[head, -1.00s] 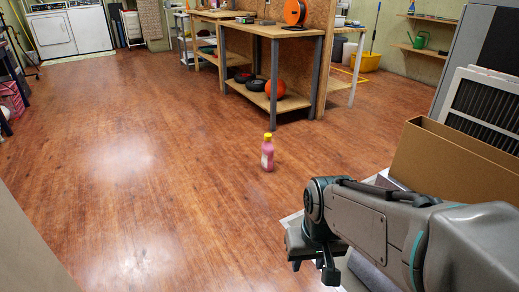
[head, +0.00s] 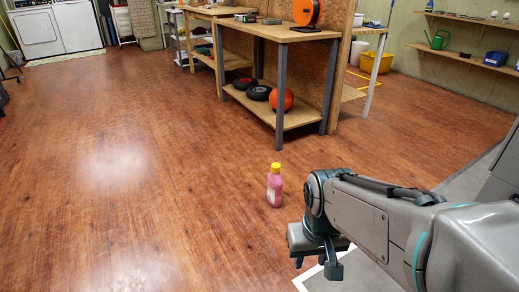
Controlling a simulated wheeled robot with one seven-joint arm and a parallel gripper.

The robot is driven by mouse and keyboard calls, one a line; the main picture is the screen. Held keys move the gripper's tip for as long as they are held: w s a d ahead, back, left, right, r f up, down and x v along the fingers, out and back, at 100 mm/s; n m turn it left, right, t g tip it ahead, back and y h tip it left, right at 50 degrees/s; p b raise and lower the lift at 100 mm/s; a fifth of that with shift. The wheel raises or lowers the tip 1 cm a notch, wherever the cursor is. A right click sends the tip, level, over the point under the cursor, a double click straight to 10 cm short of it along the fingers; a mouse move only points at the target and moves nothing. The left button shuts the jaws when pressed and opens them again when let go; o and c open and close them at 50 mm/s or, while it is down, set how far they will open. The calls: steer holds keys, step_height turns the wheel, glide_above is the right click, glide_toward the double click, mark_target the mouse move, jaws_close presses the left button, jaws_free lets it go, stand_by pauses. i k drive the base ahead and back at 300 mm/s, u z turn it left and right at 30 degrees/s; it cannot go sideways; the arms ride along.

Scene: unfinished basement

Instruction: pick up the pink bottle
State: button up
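The pink bottle (head: 275,189) stands upright on the brown wooden floor. It has a yellow cap and a pale label on its left side. My gripper (head: 318,268) hangs at the lower middle of the head view, pointing down, to the right of and nearer than the bottle. It is apart from the bottle. Two dark fingers show below my wrist with a gap between them, and nothing shows between them. The bottle is not covered by my arm.
A wooden workbench (head: 268,30) stands behind the bottle, with black wheels and an orange ball (head: 281,99) on its lower shelf (head: 300,115). A yellow bucket (head: 377,62) is farther back. A white-edged grey mat (head: 365,275) lies under my arm. Floor to the left is clear.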

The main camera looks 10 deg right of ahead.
mark_target(275, 182)
steer(key=i, duration=1.9)
steer(key=z, duration=2.35)
steer(key=i, duration=0.8)
steer(key=u, duration=3.15)
